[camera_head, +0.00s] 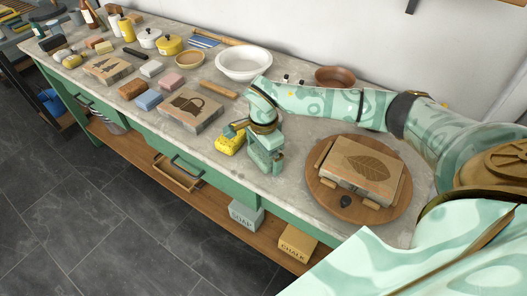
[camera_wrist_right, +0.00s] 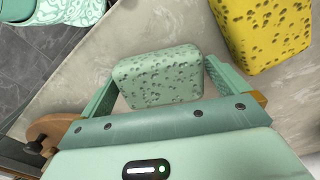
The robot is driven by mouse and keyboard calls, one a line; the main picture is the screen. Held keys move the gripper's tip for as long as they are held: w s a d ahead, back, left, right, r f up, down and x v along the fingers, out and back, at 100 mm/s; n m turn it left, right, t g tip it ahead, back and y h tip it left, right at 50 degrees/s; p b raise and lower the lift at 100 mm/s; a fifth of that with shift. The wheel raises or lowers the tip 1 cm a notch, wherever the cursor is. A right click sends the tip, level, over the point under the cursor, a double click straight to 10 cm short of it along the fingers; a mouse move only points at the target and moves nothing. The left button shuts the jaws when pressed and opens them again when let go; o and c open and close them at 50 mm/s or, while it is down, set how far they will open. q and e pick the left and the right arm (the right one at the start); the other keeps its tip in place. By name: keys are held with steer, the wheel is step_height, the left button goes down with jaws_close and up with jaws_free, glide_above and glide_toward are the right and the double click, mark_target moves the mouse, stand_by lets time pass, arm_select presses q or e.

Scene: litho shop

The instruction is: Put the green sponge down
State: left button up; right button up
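The green sponge (camera_wrist_right: 158,76) is a pitted pale-green block between the fingers of my right gripper (camera_wrist_right: 160,84) in the wrist view. The fingers meet its two sides, so the gripper looks shut on it. In the head view my right gripper (camera_head: 263,160) points down over the worktop (camera_head: 300,140) near its front edge. There I cannot tell the green sponge apart from the similarly coloured gripper. Whether the sponge touches the worktop is unclear. My left gripper is not in view.
A yellow sponge (camera_head: 231,141) lies close beside the gripper, also seen in the wrist view (camera_wrist_right: 265,32). A round wooden board (camera_head: 330,203) with a leaf-carved stone (camera_head: 362,165) stands right. A bag-pictured stone (camera_head: 190,108) lies left. A white bowl (camera_head: 243,63) stands behind.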

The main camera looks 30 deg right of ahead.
step_height(320, 180, up, 12)
steer(key=p, duration=0.3)
steer(key=shift+r, duration=0.2)
stand_by(0.5)
